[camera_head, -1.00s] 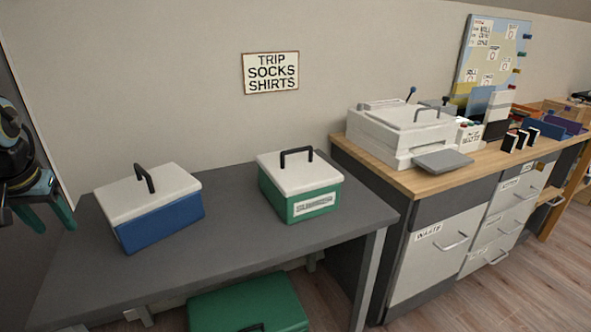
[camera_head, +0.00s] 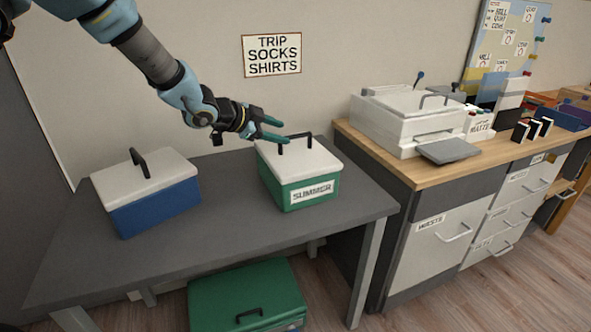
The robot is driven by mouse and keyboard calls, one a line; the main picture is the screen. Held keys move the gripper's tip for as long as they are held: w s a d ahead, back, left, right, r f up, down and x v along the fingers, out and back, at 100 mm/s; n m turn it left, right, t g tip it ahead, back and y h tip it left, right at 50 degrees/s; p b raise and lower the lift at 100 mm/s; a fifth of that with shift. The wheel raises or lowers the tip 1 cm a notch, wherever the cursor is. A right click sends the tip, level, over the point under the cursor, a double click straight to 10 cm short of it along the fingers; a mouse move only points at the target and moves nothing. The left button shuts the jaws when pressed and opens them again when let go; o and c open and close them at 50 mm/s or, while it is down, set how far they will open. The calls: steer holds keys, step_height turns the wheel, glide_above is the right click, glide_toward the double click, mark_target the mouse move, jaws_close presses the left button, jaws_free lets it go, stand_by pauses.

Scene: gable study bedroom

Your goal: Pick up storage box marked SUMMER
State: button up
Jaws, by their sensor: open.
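The storage box marked SUMMER (camera_head: 300,180) is green with a white lid and a black arched handle. It stands upright on the grey table (camera_head: 240,229), near its right side, with the label facing me. My gripper (camera_head: 285,130) is open, its teal fingers pointing right, at the lid's back left part close to the handle. I cannot tell whether the fingers touch the handle or are around it. A blue box (camera_head: 155,207) with a white lid and black handle stands at the left of the same table.
A green case (camera_head: 247,296) lies on the floor under the table. To the right is a wooden-topped cabinet (camera_head: 400,170) with a white printer (camera_head: 405,122) on it. A sign (camera_head: 272,56) reading TRIP SOCKS SHIRTS hangs on the wall behind.

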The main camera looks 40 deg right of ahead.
mark_target(292, 136)
steer(key=shift+s+x, duration=0.15)
steer(key=shift+x, duration=1.4)
steer(key=shift+s+x, duration=0.15)
steer(key=shift+x, duration=1.45)
jaws_close()
